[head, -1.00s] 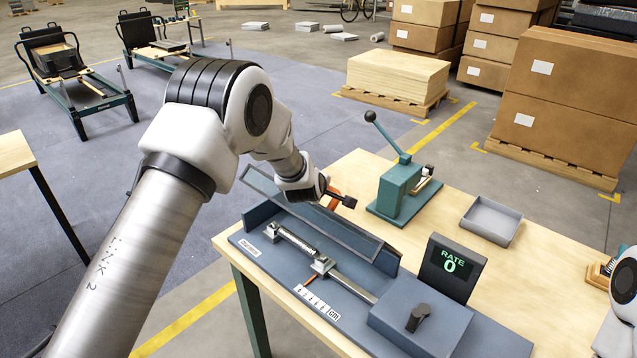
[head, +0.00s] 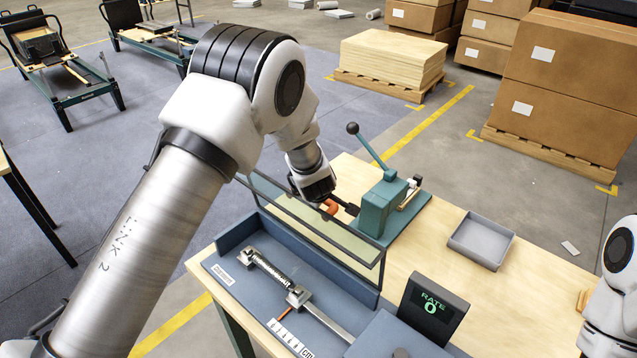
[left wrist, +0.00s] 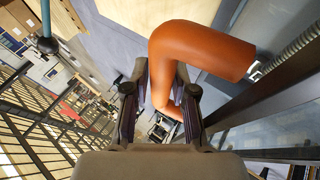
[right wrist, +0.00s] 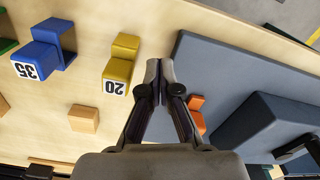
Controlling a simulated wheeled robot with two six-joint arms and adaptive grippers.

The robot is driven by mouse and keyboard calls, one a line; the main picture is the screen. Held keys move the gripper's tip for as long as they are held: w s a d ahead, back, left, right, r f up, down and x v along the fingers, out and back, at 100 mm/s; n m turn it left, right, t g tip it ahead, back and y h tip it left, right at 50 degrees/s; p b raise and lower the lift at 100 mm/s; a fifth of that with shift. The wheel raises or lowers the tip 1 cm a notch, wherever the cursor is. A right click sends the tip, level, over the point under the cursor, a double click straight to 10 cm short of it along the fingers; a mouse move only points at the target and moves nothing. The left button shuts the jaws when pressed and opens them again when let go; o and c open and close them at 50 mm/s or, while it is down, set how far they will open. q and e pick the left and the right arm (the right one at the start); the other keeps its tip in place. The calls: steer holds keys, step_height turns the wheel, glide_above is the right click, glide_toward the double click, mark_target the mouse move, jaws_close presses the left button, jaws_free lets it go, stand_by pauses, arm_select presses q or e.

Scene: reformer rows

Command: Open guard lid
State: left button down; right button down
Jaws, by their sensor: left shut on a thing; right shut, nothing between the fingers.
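The guard lid (head: 320,225) is a clear panel in a dark frame, standing raised and tilted over the blue-grey fixture (head: 228,262) in the head view. Its orange handle (head: 330,206) is on the far side. My left gripper (head: 345,207) is at this handle. In the left wrist view my left gripper (left wrist: 162,90) is shut on the bent orange handle (left wrist: 205,50), whose lower end is partly hidden by the fingers. My right gripper (right wrist: 165,70) is shut and empty above the bench in the right wrist view.
A teal lever press (head: 378,208) stands close beyond the lid and my left gripper. A grey tray (head: 480,240) and a rate display (head: 432,303) are to the right.

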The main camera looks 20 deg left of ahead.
arm_select(q)
steer(key=shift+w+d+r, duration=0.1)
steer(key=shift+w+d, duration=0.05)
steer(key=shift+w, duration=0.2)
steer(key=c, duration=1.3)
jaws_free()
steer(key=shift+w+d+f, duration=0.15)
steer(key=shift+w+f, duration=0.05)
steer(key=shift+f, duration=0.1)
steer(key=shift+s, duration=0.15)
